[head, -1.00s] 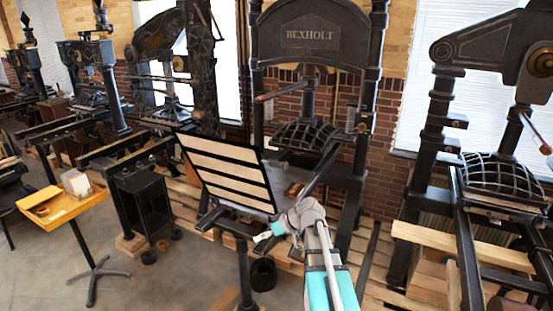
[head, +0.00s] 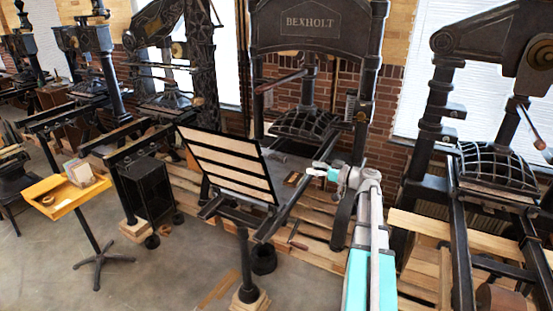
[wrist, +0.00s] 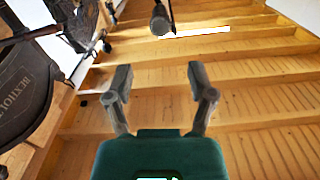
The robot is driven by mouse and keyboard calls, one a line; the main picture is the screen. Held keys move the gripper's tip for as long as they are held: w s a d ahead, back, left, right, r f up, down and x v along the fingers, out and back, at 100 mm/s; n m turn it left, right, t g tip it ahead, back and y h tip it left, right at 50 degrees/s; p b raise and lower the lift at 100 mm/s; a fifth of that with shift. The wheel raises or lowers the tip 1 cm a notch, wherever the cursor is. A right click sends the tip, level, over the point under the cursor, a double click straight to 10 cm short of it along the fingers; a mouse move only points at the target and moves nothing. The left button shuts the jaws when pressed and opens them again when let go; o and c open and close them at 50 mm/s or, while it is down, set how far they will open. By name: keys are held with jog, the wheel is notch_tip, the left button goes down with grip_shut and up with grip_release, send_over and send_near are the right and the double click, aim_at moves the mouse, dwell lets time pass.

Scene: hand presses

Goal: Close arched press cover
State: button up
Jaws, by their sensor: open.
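The arched press (head: 312,22), lettered BEXHOLT, stands at centre. Its cover (head: 228,163), a dark-framed panel with pale slats, is raised and tilted at the front end of the press bed (head: 290,165). My gripper (head: 316,172) is over the right side of the bed, right of the cover and apart from it. In the wrist view my gripper (wrist: 158,78) has its two fingers spread with nothing between them. The press's arch also shows at the left of the wrist view (wrist: 22,85); I cannot make out the cover there.
Another press (head: 500,165) stands close on the right, with wooden beams (head: 455,238) beneath it. More presses line the left. A yellow tray stand (head: 62,198) is at left front. Wooden slats (wrist: 250,70) fill the wrist view. The grey floor at front left is mostly clear.

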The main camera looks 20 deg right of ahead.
aim_at(278, 158)
jog(key=shift+a, duration=0.1)
jog(key=x, duration=1.3)
jog(key=shift+w+a, duration=0.25)
jog(key=shift+w, duration=0.05)
